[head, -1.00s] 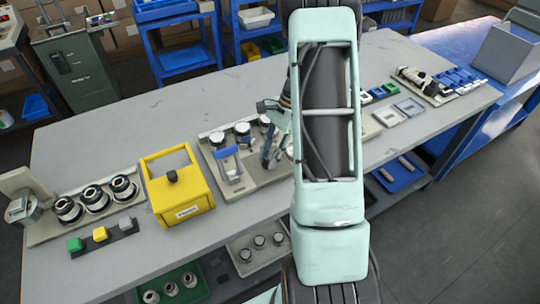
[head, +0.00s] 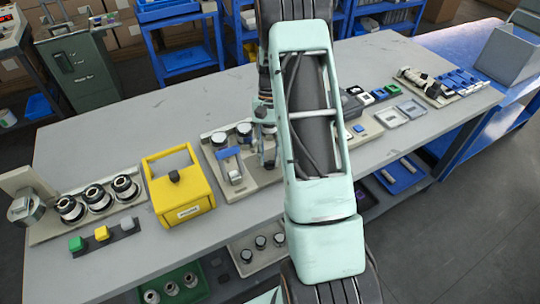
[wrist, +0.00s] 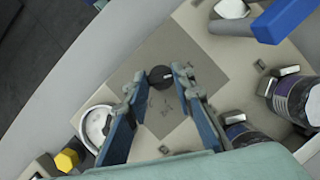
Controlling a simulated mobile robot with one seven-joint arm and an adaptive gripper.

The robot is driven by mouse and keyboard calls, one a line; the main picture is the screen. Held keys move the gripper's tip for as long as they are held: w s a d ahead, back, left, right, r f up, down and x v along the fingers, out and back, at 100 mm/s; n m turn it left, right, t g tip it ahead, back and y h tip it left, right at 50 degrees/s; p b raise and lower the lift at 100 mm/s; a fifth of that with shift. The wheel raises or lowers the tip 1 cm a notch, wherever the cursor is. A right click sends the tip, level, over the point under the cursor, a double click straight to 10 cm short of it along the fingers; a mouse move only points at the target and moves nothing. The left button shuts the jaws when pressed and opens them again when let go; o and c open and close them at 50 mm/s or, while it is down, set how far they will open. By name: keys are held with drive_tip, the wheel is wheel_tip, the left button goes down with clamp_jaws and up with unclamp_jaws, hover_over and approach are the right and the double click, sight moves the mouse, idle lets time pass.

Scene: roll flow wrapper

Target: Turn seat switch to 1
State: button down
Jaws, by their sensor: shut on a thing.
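The seat switch (wrist: 160,77), a small round black knob with a light pointer mark, stands on a grey square on the beige fixture plate (wrist: 192,137) in the wrist view. My gripper (wrist: 161,80) has one finger on each side of the knob and is shut on it. I cannot read any position number beside the mark. In the head view my gripper (head: 268,158) is low over the fixture at the middle of the bench, and the switch is hidden behind my arm.
A blue-handled clamp (head: 230,160) and metal-topped cylinders (head: 244,130) stand close to my gripper on the fixture. A yellow box (head: 178,186) is to its left. Dark cylinders (wrist: 298,98) are at the right in the wrist view. The back left of the bench is clear.

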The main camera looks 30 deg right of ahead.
drive_tip(key=shift+a+n+h, duration=0.1)
drive_tip(key=shift+n+h, duration=0.3)
drive_tip(key=shift+n, duration=0.5)
drive_tip(key=c, duration=1.6)
unclamp_jaws()
drive_tip(key=v, duration=1.2)
drive_tip(key=shift+w, duration=0.15)
